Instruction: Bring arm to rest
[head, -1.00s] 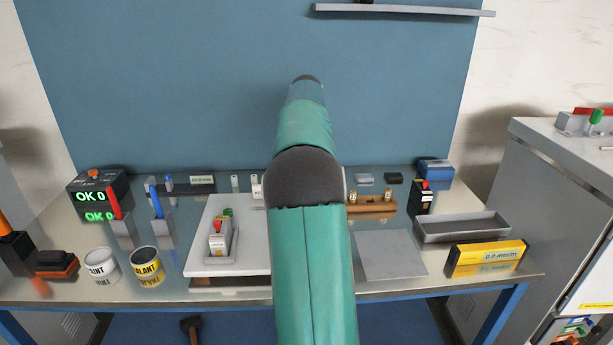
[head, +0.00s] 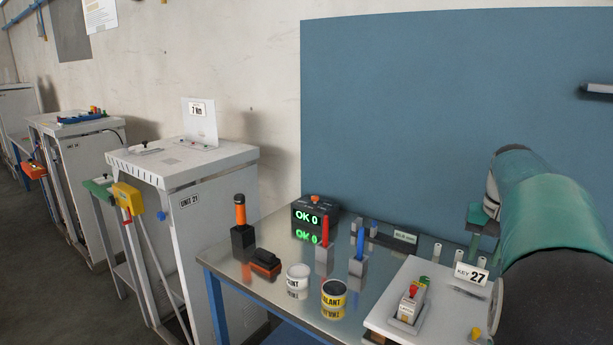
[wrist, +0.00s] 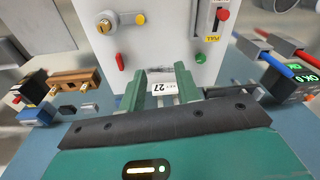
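My arm fills the right edge of the head view, and my green gripper (head: 482,220) hangs above the bench beside it, small and partly hidden by the arm. In the wrist view my gripper (wrist: 160,88) has its two green fingers apart with nothing between them. A white board (head: 385,318) lies below, with a KEY 27 card (head: 470,273) at its back. The card also shows between the fingers in the wrist view (wrist: 162,88).
The bench carries a black OK 0 display (head: 314,216), a white tin (head: 298,280), a yellow sealant tin (head: 333,296) and an orange-handled tool in a black stand (head: 241,232). White Unit 21 cabinet (head: 190,170) stands left of the bench. Open floor (head: 60,290) lies at far left.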

